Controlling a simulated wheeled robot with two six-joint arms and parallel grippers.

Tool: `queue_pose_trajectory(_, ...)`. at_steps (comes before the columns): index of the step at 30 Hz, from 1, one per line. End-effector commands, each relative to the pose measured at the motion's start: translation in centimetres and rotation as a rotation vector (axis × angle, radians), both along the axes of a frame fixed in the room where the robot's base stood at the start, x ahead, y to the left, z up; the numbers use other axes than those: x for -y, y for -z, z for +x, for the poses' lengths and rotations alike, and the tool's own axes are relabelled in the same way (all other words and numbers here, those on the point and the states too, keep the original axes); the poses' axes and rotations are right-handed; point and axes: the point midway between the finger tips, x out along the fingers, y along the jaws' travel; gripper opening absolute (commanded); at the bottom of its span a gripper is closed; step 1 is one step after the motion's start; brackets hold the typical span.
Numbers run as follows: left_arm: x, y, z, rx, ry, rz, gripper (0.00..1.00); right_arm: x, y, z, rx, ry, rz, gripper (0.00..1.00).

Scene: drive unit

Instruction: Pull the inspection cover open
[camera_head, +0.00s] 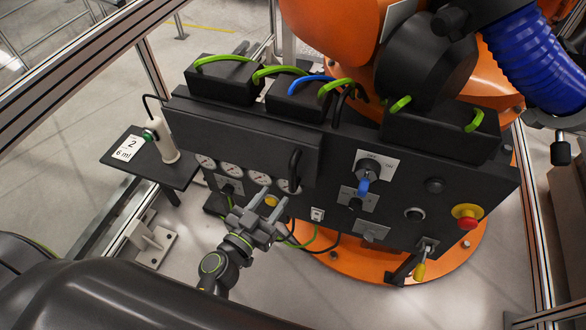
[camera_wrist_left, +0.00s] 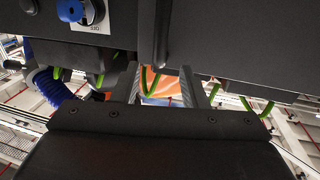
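The inspection cover (camera_head: 240,138) is a dark panel on the upper left front of the black drive unit, above a row of round gauges. A black bar handle (camera_head: 295,170) stands at its right end. The handle also shows in the left wrist view (camera_wrist_left: 161,38), at the top middle. My left gripper (camera_head: 273,197) is open and empty, just below and left of the handle in the head view. In the left wrist view its two fingers (camera_wrist_left: 160,82) are apart, with the handle's end lined up between them; contact does not show. My right gripper is not in view.
Right of the handle are a blue-handled switch (camera_head: 366,178), a red emergency button (camera_head: 467,216) and a yellow-tipped lever (camera_head: 421,268). Green and blue cables (camera_head: 330,86) loop over the top. An orange robot (camera_head: 335,30) stands behind. A small side table (camera_head: 150,160) is at left.

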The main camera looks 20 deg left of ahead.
Motion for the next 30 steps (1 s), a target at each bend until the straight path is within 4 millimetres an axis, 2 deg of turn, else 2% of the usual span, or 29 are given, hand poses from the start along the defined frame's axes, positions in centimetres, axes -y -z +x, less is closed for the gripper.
queue_pose_trajectory(1, 0.3, -0.2, 1.1, 0.003, 0.001, -0.002, 0.40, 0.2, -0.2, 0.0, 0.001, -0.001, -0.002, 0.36)
queue_pose_trajectory(9, 1.5, -0.1, 6.1, 0.002, 0.001, 0.001, 0.40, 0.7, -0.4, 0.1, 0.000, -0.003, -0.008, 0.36)
queue_pose_trajectory(15, 2.0, 0.0, 8.7, 0.001, 0.001, 0.001, 0.40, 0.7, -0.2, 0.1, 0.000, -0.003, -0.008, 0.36)
queue_pose_trajectory(21, 2.3, 0.1, 9.8, -0.001, -0.001, 0.000, 0.40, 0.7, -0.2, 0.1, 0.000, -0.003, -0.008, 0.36)
queue_pose_trajectory(29, 2.3, 0.0, 9.8, -0.001, -0.001, 0.001, 0.40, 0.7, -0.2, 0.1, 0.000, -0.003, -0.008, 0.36)
queue_pose_trajectory(30, 2.3, 0.0, 9.8, -0.001, -0.001, 0.001, 0.36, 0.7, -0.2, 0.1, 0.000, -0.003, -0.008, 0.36)
